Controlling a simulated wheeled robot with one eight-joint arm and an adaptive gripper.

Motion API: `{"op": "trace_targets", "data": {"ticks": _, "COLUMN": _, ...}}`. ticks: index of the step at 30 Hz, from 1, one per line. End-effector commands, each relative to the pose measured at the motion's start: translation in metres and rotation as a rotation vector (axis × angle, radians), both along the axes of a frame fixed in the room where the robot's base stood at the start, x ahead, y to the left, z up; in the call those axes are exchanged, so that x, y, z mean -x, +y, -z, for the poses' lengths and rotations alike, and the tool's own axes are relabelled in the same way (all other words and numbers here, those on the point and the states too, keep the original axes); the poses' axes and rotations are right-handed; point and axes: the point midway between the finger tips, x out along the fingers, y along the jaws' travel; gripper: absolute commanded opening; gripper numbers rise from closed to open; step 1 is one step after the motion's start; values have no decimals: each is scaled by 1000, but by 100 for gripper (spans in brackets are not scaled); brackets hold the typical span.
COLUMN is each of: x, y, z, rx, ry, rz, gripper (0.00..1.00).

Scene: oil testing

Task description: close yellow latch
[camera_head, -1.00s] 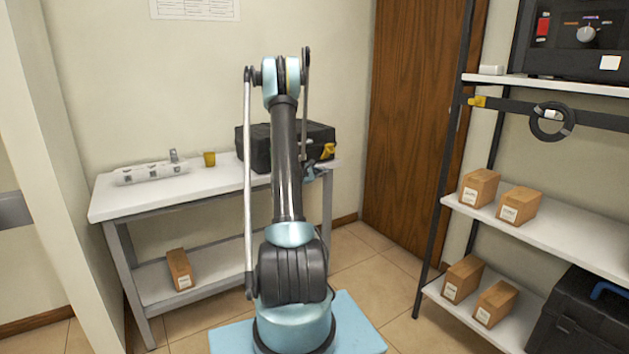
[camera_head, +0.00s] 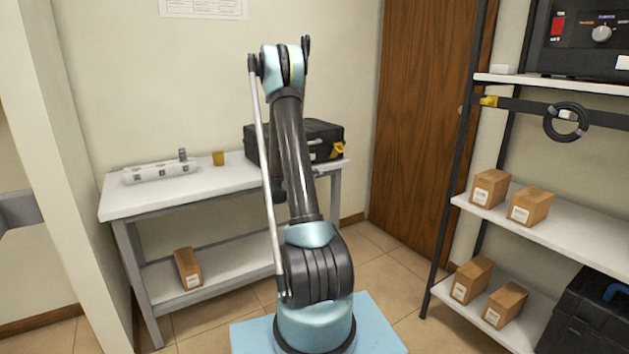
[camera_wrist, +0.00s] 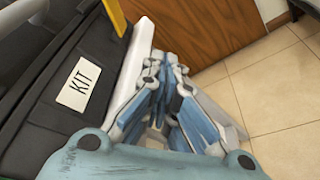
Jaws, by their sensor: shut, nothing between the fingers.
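The black case (camera_head: 325,132) sits at the right end of the white table, partly hidden behind my arm. Its yellow latch (camera_head: 338,151) is on the front right of the case and looks tilted outward. In the wrist view the case's dark side with a white "KIT" label (camera_wrist: 76,84) fills the left, and a yellow strip of the latch (camera_wrist: 114,16) shows at the top. My gripper (camera_wrist: 166,62) is shut and empty, beside the case and to the right of the label, apart from the yellow strip. The head view hides my gripper behind my arm.
The white table (camera_head: 118,203) also holds a white tray (camera_head: 160,172) and a yellow cup (camera_head: 218,158). A wooden door (camera_head: 425,120) is beyond, right of the table. The shelf rack (camera_head: 560,223) with boxes stands at right. Tiled floor (camera_wrist: 285,95) lies below the table edge.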

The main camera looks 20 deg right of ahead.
Motion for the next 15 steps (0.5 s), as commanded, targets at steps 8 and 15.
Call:
{"op": "trace_targets", "data": {"ticks": 8, "x": 19, "y": 2, "z": -18, "rx": -90, "ry": -29, "rz": 24, "gripper": 0}}
{"op": "trace_targets", "data": {"ticks": 15, "x": 35, "y": 6, "z": -31, "rx": -167, "ry": -51, "rz": 44, "gripper": 0}}
